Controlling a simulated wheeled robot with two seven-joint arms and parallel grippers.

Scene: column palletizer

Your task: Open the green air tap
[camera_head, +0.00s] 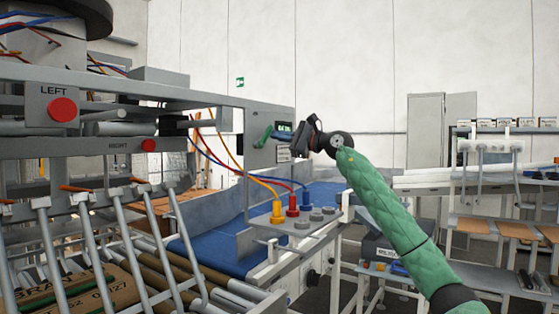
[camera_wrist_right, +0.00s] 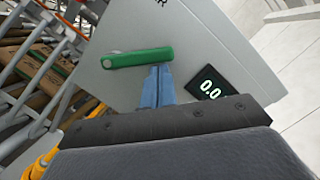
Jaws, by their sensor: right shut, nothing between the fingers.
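The green air tap handle (camera_wrist_right: 137,58) lies nearly level across a grey panel in the wrist view. In the head view the green handle (camera_head: 264,136) shows on the panel, just left of my right gripper (camera_head: 284,136). My right gripper is shut and empty. Its blue fingers (camera_wrist_right: 157,72) point at the panel, with their tips at the lower edge of the handle near its right end. I cannot tell whether they touch it. My left gripper is not in view.
A dark display (camera_wrist_right: 209,87) reading about 0.0, partly covered, sits right of the handle. Red, yellow and blue hoses run to fittings (camera_head: 292,205) below my right gripper. A blue conveyor belt (camera_head: 205,255) lies beyond. Red buttons (camera_head: 62,110) are on the frame at left.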

